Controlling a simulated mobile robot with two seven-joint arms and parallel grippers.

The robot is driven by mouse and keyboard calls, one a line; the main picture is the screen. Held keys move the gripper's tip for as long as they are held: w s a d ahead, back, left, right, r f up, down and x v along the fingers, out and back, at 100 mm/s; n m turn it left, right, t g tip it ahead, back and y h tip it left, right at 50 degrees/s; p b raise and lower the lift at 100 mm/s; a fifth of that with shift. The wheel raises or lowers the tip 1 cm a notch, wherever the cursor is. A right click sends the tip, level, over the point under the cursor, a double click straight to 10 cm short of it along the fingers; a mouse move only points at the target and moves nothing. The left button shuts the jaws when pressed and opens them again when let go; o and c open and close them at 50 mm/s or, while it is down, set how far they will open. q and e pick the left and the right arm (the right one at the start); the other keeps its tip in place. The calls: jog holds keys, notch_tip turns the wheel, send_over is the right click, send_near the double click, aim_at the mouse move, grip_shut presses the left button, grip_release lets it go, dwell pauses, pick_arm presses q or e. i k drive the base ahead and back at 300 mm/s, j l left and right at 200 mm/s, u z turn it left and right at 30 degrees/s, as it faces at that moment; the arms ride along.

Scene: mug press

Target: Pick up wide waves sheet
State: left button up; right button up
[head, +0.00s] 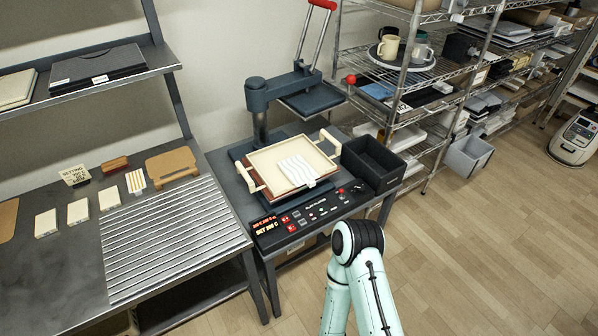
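A small white sheet with pale grey wavy bands (297,170) lies in a cream tray with two handles (262,160) on the press. Another small card with yellow stripes (136,181) stands at the back of the left table. I cannot tell from the patterns alone which one is the wide waves sheet. Neither of my grippers shows. Only a pale green bent arm of mine with a black joint comes in at the bottom, right of centre, in front of the press table.
A black open bin (372,165) stands right of the tray, and a control panel (305,218) in front. A ridged rack (170,238) covers much of the left table.

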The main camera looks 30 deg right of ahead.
aim_at(301, 173)
jog(key=u, duration=0.4)
jog(key=l+u, duration=0.3)
jog(key=k+l+u, duration=0.15)
jog(key=l+u, duration=0.2)
jog(key=k+l+u, duration=0.1)
jog(key=l+u, duration=0.2)
jog(key=k+l+u, duration=0.15)
jog(key=k+l, duration=0.15)
jog(key=l, duration=0.15)
jog(key=k+l+u, duration=0.15)
jog(key=k+l, duration=0.15)
jog(key=l, duration=0.15)
